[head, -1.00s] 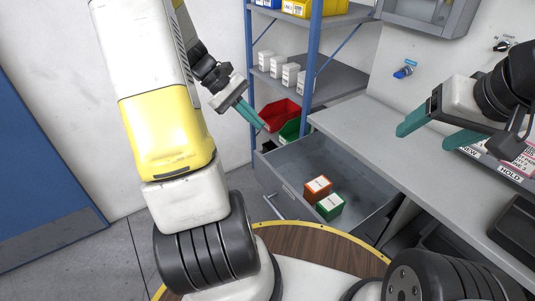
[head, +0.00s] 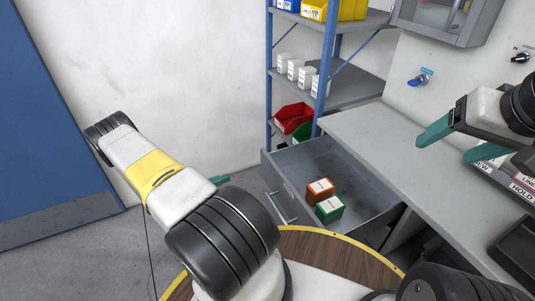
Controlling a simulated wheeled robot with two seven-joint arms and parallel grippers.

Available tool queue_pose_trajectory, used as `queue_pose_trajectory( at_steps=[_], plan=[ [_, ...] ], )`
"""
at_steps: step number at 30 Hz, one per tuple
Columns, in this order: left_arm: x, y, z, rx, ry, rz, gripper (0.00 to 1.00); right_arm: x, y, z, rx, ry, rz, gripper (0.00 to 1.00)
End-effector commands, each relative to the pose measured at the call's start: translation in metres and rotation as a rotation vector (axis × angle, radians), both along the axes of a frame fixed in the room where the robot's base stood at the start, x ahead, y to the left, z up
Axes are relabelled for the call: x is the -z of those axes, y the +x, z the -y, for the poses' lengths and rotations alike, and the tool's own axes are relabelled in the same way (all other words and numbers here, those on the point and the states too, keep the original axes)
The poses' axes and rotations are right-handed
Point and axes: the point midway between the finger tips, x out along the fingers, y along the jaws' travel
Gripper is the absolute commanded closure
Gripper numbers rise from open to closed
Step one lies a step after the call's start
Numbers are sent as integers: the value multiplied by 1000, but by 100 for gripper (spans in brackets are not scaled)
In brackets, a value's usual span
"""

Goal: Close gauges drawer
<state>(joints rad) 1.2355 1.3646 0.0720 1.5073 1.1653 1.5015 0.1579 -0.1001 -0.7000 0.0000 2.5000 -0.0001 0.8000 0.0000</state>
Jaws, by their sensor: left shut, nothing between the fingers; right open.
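The gauges drawer (head: 357,178) is pulled out from under the grey workbench, with its front panel and bar handle (head: 281,208) facing left. An orange box (head: 320,190) and a green box (head: 330,209) lie inside it. My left gripper (head: 220,180) is mostly hidden behind my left arm; only a teal fingertip shows, left of the drawer front and apart from it. It is shut and empty. My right gripper (head: 452,143) is open and empty above the workbench at the right, its teal fingers spread.
The grey workbench (head: 400,150) is above and right of the drawer. A blue-framed shelf (head: 325,70) with white boxes, a red bin (head: 294,117) and a green bin stands behind. A blue door (head: 50,150) is at the left. Floor is free left of the drawer.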

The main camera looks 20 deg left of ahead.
Motion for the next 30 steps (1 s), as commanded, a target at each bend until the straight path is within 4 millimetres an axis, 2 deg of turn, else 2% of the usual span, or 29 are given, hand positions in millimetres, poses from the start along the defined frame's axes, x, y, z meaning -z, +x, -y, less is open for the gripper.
queue_pose_trajectory(
  at_steps=[5, 15, 21, 30],
  plan=[
    [0, 14, 12, 0, -3, 2, 100, 0, 0, 0, 0, 0, 0, 28],
    [0, 67, 61, 3, -3, 2, 100, 0, 0, 0, 0, 0, 0, 28],
    [0, 91, 82, 2, -1, 1, 100, 0, 0, 0, 0, 0, 0, 28],
    [0, 104, 93, 0, -1, 1, 100, 0, 0, 0, 0, 0, 0, 28]
  ],
)
